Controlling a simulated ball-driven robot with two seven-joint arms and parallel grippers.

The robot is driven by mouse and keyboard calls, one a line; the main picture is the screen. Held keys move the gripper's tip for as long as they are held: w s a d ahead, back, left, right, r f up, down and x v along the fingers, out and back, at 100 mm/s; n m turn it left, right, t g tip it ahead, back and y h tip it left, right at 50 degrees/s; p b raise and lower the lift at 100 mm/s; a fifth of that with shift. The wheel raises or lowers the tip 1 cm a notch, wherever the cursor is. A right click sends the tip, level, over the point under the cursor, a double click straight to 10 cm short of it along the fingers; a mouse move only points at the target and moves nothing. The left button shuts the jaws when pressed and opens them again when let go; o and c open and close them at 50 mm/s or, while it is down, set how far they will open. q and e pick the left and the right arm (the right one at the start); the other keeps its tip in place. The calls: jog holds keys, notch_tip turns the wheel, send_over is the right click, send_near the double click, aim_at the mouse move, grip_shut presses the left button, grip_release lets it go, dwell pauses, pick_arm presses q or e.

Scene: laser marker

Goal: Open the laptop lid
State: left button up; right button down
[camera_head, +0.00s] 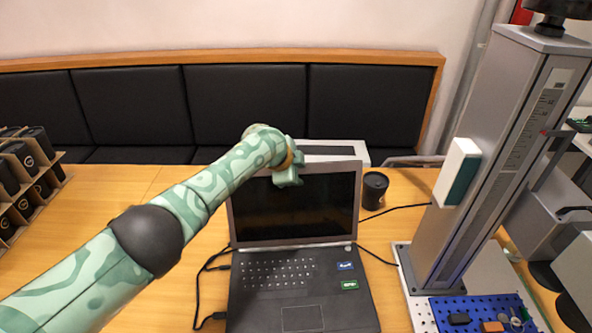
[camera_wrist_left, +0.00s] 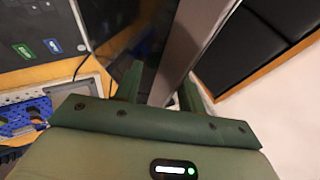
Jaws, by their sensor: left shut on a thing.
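The laptop stands on the wooden table with its lid (camera_head: 295,207) raised, dark screen facing me, and its keyboard base (camera_head: 300,290) flat below. My left gripper (camera_head: 289,177) is at the top edge of the lid, left of its middle. In the left wrist view, the two green fingers of my left gripper (camera_wrist_left: 160,85) are on either side of the lid's edge (camera_wrist_left: 181,50), shut on it. The laptop base (camera_wrist_left: 35,32) shows at the upper left there. My right gripper is in neither view.
A black cup (camera_head: 374,190) stands right of the lid. A white box (camera_head: 335,150) is behind it. A tall grey laser marker column (camera_head: 490,150) stands at the right, with a blue perforated plate (camera_head: 480,312) at its foot. Black cables lie beside the laptop. A wooden rack (camera_head: 30,185) is at the left.

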pick_arm(q)
jog(key=shift+s+a+f, duration=0.1)
jog(key=shift+s+f, duration=0.05)
jog(key=shift+f, duration=0.3)
jog(key=p+v, duration=1)
jog(key=v, duration=0.6)
jog(key=shift+r, duration=0.55)
